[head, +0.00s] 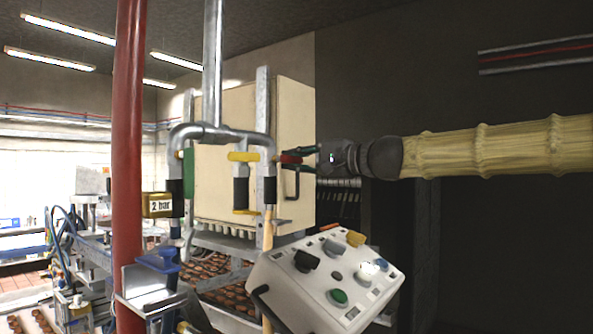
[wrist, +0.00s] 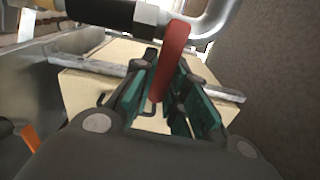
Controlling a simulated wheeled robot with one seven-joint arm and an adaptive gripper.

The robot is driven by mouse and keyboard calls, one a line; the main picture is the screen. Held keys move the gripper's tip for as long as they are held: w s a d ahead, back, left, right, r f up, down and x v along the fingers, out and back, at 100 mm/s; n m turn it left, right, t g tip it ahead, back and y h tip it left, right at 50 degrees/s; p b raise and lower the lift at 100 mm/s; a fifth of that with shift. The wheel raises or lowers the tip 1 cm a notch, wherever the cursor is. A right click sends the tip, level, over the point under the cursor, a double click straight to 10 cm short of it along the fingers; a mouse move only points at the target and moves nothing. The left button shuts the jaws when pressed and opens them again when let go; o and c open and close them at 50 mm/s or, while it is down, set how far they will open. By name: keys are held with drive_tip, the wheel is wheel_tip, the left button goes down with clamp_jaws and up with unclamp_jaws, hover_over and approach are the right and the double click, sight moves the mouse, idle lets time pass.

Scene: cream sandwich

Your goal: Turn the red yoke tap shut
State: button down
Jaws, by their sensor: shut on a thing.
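The red yoke tap handle (head: 290,158) sits at the right end of the pipe yoke, beside a dark-sleeved drop pipe. In the wrist view the red handle (wrist: 172,55) is a rounded lever running from the pipe down between my fingers. My gripper (head: 303,161) reaches in from the right, roughly level. Its green-padded fingers (wrist: 167,84) are shut on the red handle, one on either side. The fingers hide part of the handle's lower end. The silver yoke (head: 215,131) passes above it.
A thick red pipe (head: 128,150) stands at the left. A white control box (head: 325,284) with knobs is below my arm. A cream cabinet (head: 225,150) stands behind the yoke.

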drive_tip(key=shift+d+r+n, duration=0.1)
drive_tip(key=shift+r+n, duration=0.2)
drive_tip(key=shift+n, duration=0.1)
drive_tip(key=c, duration=1.4)
unclamp_jaws()
drive_tip(key=shift+w, duration=0.15)
drive_tip(key=shift+f, duration=0.1)
drive_tip(key=v, duration=1.2)
drive_tip(key=shift+d, duration=0.1)
drive_tip(key=shift+f, duration=0.1)
